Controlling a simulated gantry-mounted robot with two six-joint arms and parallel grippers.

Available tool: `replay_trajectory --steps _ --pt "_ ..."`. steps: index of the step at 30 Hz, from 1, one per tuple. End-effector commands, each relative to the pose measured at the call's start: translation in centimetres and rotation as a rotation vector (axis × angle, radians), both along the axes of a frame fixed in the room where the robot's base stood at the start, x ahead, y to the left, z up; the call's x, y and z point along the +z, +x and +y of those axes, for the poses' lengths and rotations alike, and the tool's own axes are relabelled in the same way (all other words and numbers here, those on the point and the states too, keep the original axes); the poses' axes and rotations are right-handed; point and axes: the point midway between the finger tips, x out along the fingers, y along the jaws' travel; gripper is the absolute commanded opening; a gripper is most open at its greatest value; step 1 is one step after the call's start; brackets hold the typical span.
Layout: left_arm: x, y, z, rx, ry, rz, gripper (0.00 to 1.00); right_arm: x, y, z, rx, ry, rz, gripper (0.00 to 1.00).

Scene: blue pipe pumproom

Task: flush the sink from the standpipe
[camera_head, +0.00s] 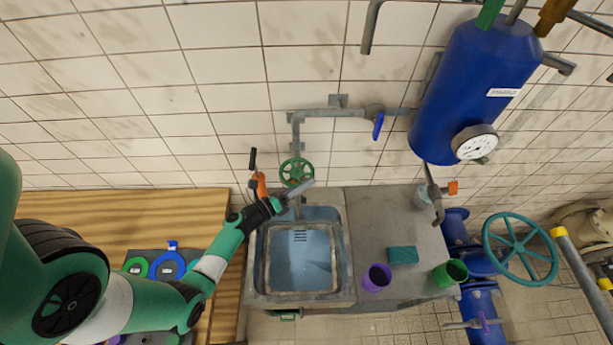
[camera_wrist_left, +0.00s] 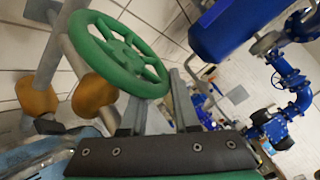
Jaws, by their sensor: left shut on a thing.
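The green handwheel (camera_head: 297,171) sits on the grey standpipe (camera_head: 298,130) on the tiled wall, above the back edge of the sink (camera_head: 349,250). My left gripper (camera_head: 306,186) reaches in from the left, over the sink's back corner. In the left wrist view its two fingers close on the near rim of the green handwheel (camera_wrist_left: 111,51). The basin looks bluish; I cannot tell whether water stands in it. My right gripper is not in view.
A purple cup (camera_head: 377,277), a teal sponge (camera_head: 404,255) and a green cup (camera_head: 450,272) stand on the grey counter right of the sink. A blue tank (camera_head: 470,85) with a gauge hangs above. A blue lever (camera_head: 378,125) is on the pipe.

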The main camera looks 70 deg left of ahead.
Motion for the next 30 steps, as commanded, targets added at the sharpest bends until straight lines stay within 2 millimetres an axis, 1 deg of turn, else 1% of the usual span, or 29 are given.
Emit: replay_trajectory --steps 1,9,22,23,24,26,27,30 --pt "1.21 0.11 0.41 -0.020 0.011 -0.021 0.00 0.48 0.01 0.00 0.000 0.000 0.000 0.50" --pt "1.01 -0.25 0.18 -0.095 0.005 -0.021 0.00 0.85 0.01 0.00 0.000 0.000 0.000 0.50" --pt "0.93 -0.28 -0.02 -0.110 0.004 -0.021 0.00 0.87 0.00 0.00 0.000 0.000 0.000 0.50" --pt "0.93 -0.28 -0.03 -0.109 0.004 -0.021 0.32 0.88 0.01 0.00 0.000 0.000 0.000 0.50" --pt "0.91 -0.29 -0.02 -0.109 0.004 -0.021 0.39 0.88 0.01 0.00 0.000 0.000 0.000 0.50" --pt "0.87 -0.30 0.01 -0.108 0.004 -0.019 0.50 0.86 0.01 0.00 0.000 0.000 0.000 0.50" --pt "0.83 -0.30 0.01 -0.107 0.002 -0.019 0.53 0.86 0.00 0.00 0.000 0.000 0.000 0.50" --pt "0.71 -0.33 0.00 -0.106 0.002 -0.017 0.53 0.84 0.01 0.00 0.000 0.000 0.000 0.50"
